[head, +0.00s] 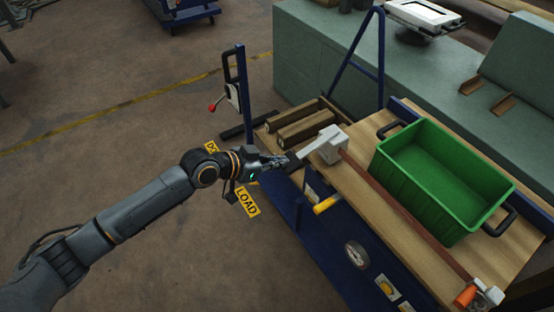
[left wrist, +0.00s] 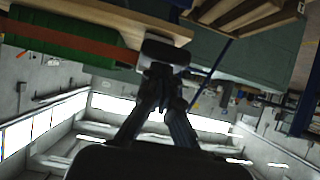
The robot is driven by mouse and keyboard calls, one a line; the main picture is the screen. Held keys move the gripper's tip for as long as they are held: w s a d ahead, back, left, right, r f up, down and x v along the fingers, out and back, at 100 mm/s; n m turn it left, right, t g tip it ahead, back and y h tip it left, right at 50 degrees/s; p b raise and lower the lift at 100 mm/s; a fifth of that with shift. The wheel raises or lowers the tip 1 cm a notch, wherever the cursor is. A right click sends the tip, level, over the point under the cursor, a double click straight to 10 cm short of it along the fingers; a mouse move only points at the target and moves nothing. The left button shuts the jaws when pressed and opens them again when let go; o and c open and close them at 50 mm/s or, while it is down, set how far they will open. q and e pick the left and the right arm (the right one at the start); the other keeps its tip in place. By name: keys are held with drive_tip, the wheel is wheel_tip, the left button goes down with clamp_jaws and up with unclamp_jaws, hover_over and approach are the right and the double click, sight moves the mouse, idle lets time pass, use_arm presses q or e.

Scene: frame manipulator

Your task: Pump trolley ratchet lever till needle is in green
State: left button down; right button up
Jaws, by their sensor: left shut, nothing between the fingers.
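The trolley has a blue frame and a wooden deck (head: 386,222). A pale grey ratchet (head: 327,144) sits at the deck's far left edge, and its short lever ends in a dark grip (head: 296,161) pointing left. A brown strap (head: 400,212) runs from it across the deck. A round gauge (head: 357,254) is on the trolley's blue side; its needle is too small to read. My left gripper (head: 279,162) is shut and empty at the grip's end. In the left wrist view, the dark grip (left wrist: 166,52) is just ahead of the fingertips; contact is unclear. My right gripper is not in view.
A green bin (head: 440,180) stands on the deck by the strap. A blue post (head: 243,85) carries a red-knobbed lever (head: 214,106). The floor left of the trolley is mostly clear.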

use_arm(q)
drive_tip(key=b+v, duration=0.2)
drive_tip(key=v, duration=0.9)
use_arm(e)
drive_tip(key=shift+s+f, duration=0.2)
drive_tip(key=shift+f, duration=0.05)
use_arm(q)
drive_tip(key=shift+r, duration=0.1)
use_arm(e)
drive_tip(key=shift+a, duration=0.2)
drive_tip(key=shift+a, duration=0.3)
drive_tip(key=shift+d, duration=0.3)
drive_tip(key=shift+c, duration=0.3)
